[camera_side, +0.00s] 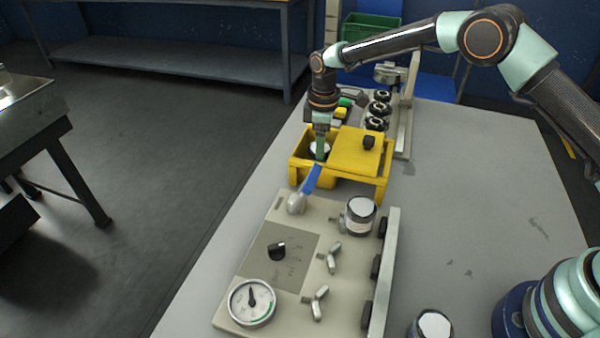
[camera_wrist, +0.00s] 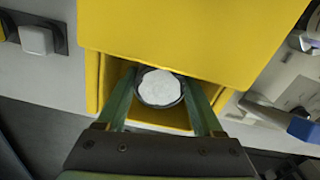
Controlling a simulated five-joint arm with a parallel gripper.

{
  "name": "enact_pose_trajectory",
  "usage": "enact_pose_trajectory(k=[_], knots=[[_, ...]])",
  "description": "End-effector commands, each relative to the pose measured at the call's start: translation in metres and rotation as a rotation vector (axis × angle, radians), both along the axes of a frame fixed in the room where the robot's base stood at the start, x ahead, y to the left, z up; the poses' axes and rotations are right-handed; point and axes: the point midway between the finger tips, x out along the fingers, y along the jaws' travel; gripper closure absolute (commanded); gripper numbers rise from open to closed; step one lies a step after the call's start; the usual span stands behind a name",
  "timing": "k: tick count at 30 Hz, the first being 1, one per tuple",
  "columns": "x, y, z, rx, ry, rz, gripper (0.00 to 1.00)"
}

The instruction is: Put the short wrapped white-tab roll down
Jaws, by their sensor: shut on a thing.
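A short roll with a white top and a dark rim (camera_wrist: 159,88) sits between the two green fingers of my gripper (camera_wrist: 162,100) in the wrist view. My gripper is shut on it. In the side view my gripper (camera_side: 320,150) points down into the open left part of a yellow box (camera_side: 301,177), and a bit of the roll's white top (camera_side: 313,147) shows beside the fingers. The roll is inside the opening, below the rim. Whether it touches the box floor is hidden.
A yellow lid with a black knob (camera_side: 357,153) covers the box's right part. Another such roll (camera_side: 433,325) stands at the front. The table's right side is clear.

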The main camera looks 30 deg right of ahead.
Motion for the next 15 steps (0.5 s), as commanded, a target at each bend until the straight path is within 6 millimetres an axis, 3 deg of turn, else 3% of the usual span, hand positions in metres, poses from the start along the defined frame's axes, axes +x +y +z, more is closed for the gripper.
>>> enact_pose_trajectory(k=[6,7,9,15], knots=[[0.0001,0.0,-0.0026,0.0,0.0,0.0,0.95],[0.0,0.0,-0.0032,0.0,0.0,0.0,0.28],[0.0001,0.0,-0.0028,0.0,0.0,0.0,0.02],[0.0,0.0,-0.0027,0.0,0.0,0.0,0.02]])
